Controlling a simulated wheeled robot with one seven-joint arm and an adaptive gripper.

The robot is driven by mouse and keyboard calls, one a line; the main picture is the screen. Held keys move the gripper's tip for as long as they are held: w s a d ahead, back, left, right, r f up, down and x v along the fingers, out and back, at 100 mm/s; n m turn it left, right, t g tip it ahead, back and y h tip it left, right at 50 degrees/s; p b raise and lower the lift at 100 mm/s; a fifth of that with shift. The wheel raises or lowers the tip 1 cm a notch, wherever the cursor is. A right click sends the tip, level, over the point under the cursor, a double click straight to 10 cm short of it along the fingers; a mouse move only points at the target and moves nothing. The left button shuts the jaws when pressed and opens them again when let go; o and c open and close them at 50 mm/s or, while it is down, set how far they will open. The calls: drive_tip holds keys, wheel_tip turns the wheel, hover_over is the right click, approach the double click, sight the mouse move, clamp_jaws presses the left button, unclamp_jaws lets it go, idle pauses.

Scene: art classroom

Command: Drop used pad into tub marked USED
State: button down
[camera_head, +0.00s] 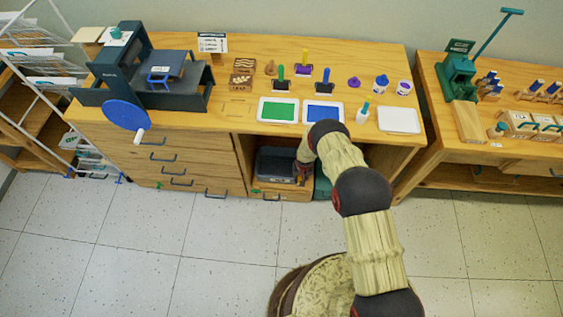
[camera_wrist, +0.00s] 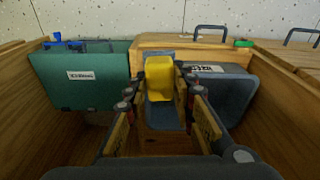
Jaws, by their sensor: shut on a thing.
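My gripper (camera_wrist: 158,88) is shut on a pad (camera_wrist: 158,72), which shows yellow with blue-grey parts around it in the wrist view. It holds the pad inside the open bay under the worktop. In the wrist view a grey tub (camera_wrist: 225,92) with a white label stands at the right, partly behind the right finger. A teal tub (camera_wrist: 80,90) with a white label stands at the left. Both labels are upside down and too small to read surely. In the head view the grey tub (camera_head: 276,165) is just left of my gripper (camera_head: 303,172); the pad is hard to make out there.
Wooden bay walls stand close on both sides. The worktop above carries a green ink tray (camera_head: 278,110), a blue ink tray (camera_head: 323,112), a white tray (camera_head: 399,120) and a press (camera_head: 160,75). Drawers (camera_head: 185,160) are to the left. The floor in front is clear.

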drive_tip(key=shift+m, duration=0.4)
drive_tip(key=f, duration=0.1)
drive_tip(key=w+a+f, duration=0.1)
drive_tip(key=f, duration=0.2)
drive_tip(key=shift+w+a+f, duration=0.2)
drive_tip(key=shift+w+f, duration=0.15)
drive_tip(key=shift+f, duration=0.05)
drive_tip(key=shift+w+a+f, duration=0.1)
drive_tip(key=shift+w+f, duration=0.1)
drive_tip(key=w+a+f+b, duration=0.4)
drive_tip(key=w+b, duration=0.3)
drive_tip(key=b, duration=1)
approach(286, 173)
drive_tip(key=shift+w+r, duration=0.1)
drive_tip(key=shift+r, duration=0.15)
drive_tip(key=shift+w+f+b, duration=0.25)
drive_tip(key=shift+f+b, duration=0.25)
drive_tip(key=shift+b, duration=0.25)
drive_tip(key=shift+f+b, duration=0.7)
drive_tip(key=shift+f, duration=1.15)
